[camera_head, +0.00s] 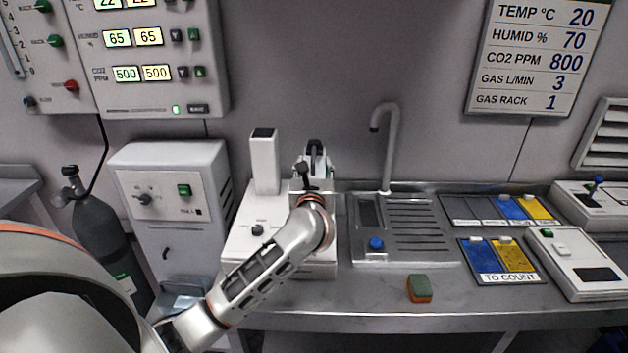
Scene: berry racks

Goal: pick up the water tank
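No thing in view is plainly marked as the water tank. A pale part with a dark arched top (317,152) stands at the back of a white bench unit (250,245), partly hidden by my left gripper; I cannot tell whether it is the tank. My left gripper (304,169) is right in front of it, above the unit. Its fingers are small and dark here, so its opening and any contact are unclear. A bluish-grey container (184,301) sits low at the foot of a white cabinet (170,160), partly behind my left arm. My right gripper is out of view.
A white post (264,165) rises left of my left gripper. A sink with a tall tap (391,145) is to the right. A green and orange sponge (419,288) lies near the front edge. Trays (510,277) and white devices (575,250) fill the right. A gas cylinder (100,235) stands left.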

